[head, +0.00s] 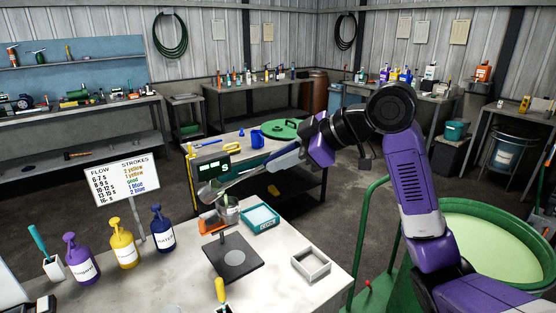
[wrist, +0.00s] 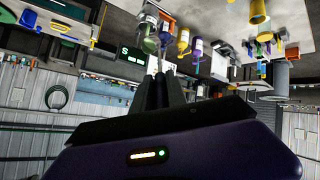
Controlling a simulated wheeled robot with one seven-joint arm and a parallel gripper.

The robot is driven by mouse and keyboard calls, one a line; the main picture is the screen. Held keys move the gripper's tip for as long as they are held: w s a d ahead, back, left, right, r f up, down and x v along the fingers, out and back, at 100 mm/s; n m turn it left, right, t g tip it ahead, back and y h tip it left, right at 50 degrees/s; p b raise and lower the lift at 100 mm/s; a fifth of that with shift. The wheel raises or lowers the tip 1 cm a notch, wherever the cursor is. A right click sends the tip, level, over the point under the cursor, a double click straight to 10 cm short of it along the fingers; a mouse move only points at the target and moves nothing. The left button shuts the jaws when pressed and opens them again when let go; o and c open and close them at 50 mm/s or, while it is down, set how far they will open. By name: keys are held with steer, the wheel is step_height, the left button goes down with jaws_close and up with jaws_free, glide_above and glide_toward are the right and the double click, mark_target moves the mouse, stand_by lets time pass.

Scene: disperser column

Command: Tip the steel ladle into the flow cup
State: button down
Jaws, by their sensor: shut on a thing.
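My gripper (head: 277,166) is shut on the handle of the steel ladle (head: 211,192) in the head view. The ladle reaches left and down from the gripper, its bowl end over or just beside the flow cup (head: 228,213). The flow cup is a small grey metal cup standing upright near the back edge of the front bench. The ladle partly overlaps the cup, so I cannot tell whether they touch or what the ladle holds.
A display box (head: 211,166) stands behind the cup, and a teal tray (head: 261,218) to its right. A dark plate (head: 234,258) and white open box (head: 311,264) lie in front. Purple (head: 80,258), yellow (head: 123,243) and blue (head: 160,229) bottles stand left. A green vat (head: 489,216) is right.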

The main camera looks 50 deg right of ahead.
steer(key=shift+s+d+f+m+t+y+b, duration=0.15)
steer(key=shift+s+d+f+t+b, duration=0.25)
steer(key=shift+s+f+b, duration=0.45)
steer(key=shift+s+d+f+m+t+y+b, duration=0.1)
steer(key=shift+s+d+f+t+b, duration=0.25)
steer(key=shift+b, duration=0.9)
steer(key=shift+s+d+f+m+t+y+b, duration=0.15)
steer(key=shift+s+d+f+t+b, duration=0.25)
steer(key=shift+f+b, duration=0.55)
steer(key=shift+s+d+f+t+y+b, duration=0.15)
steer(key=shift+s+d+f+t+b, duration=0.2)
steer(key=shift+f+b, duration=0.75)
steer(key=shift+s+d+f+t+y+b, duration=0.2)
steer(key=shift+s+f+t+b, duration=0.35)
steer(key=shift+b, duration=1)
steer(key=shift+s+d+f+t+y+b, duration=0.2)
steer(key=shift+s+f+t+b, duration=0.15)
steer(key=shift+f+b, duration=0.8)
steer(key=shift+s+d+f+m+t+y+b, duration=0.1)
steer(key=shift+s+f+m+t+b, duration=0.2)
steer(key=shift+f+b, duration=0.75)
steer(key=shift+s+d+f+m+t+y+b, duration=0.15)
steer(key=shift+f+t+b, duration=0.25)
steer(key=shift+b, duration=1.1)
steer(key=shift+s+d+f+m+t+b, duration=0.15)
steer(key=shift+f+t+b, duration=0.15)
steer(key=shift+f+b, duration=0.75)
